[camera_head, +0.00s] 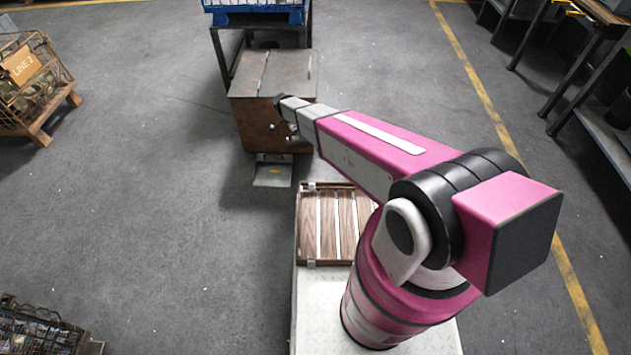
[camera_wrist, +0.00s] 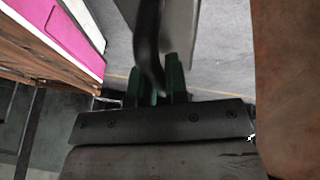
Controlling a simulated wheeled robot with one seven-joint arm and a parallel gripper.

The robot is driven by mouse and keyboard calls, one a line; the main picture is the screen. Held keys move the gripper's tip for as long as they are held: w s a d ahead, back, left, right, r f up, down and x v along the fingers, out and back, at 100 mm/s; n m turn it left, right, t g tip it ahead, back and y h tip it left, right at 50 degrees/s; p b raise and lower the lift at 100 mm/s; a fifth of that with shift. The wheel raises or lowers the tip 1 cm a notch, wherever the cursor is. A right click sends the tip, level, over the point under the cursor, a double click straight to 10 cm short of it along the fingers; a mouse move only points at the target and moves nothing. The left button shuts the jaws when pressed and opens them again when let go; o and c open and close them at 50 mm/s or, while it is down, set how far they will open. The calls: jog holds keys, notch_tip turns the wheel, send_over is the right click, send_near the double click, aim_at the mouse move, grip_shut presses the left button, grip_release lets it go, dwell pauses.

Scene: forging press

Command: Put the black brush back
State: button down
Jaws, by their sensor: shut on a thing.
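The black brush shows in the wrist view as a dark curved piece (camera_wrist: 148,45) running up from between my gripper's green fingers (camera_wrist: 157,88). My gripper is shut on it. Its far end runs out at the top, so I cannot make out its bristles. In the head view my gripper (camera_head: 291,132) is mostly hidden by my arm, at the front of the rusty metal chest (camera_head: 258,126), and the brush cannot be told apart there. In the wrist view the brown chest side (camera_wrist: 290,90) stands close on the right.
A small grey metal plate (camera_head: 272,176) sits low before the chest. A slatted wooden crate (camera_head: 327,226) lies nearer. A blue crate (camera_head: 255,14) stands on a frame behind. A wire basket marked LINE 2 (camera_head: 25,85) is at left, shelving (camera_head: 590,95) at right.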

jog(key=s+a+f+m+g, duration=0.1)
jog(key=s+a+f+m, duration=0.1)
jog(key=f, duration=0.6)
jog(key=s+a+f+m, duration=0.1)
jog(key=s+a+f, duration=0.1)
jog(key=f, duration=0.5)
jog(key=shift+y, duration=0.3)
jog(key=shift+w+d+f, duration=0.5)
jog(key=shift+d+f, duration=1.25)
jog(key=shift+f, duration=0.1)
jog(key=shift+w+d+f, duration=0.45)
jog(key=shift+d+f, duration=1.35)
jog(key=shift+f, duration=0.05)
jog(key=shift+w+d+f, duration=0.5)
jog(key=shift+d+f, duration=1.25)
jog(key=shift+f, duration=0.1)
jog(key=shift+f, duration=0.1)
jog(key=c, duration=1.1)
grip_release()
